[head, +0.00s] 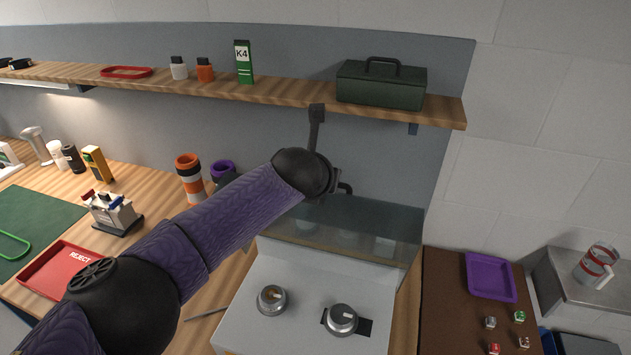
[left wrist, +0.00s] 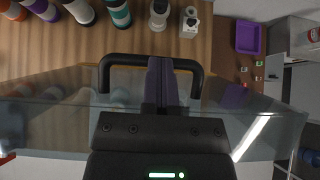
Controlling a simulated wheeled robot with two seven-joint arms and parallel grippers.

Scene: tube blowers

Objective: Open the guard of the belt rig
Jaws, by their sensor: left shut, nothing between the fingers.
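The belt rig (head: 300,325) is a pale box with two round knobs on its front face. Its clear, tinted guard (head: 345,235) spans the rig's back part, and I cannot tell how far it is raised. The guard also shows in the left wrist view (left wrist: 55,112). Its black U-shaped handle (left wrist: 125,60) stands at the guard's far edge; in the head view my wrist hides most of it. My left gripper (left wrist: 162,62) is shut and empty, its purple fingers overlapping the middle of the handle bar. Whether they touch it is unclear. My right gripper is not in view.
A wooden shelf (head: 300,95) above the rig bears a dark green toolbox (head: 382,82). Orange-and-white (head: 189,178) and purple (head: 223,172) containers stand behind my arm. A red reject tray (head: 58,268) is at left, a purple tray (head: 490,277) at right.

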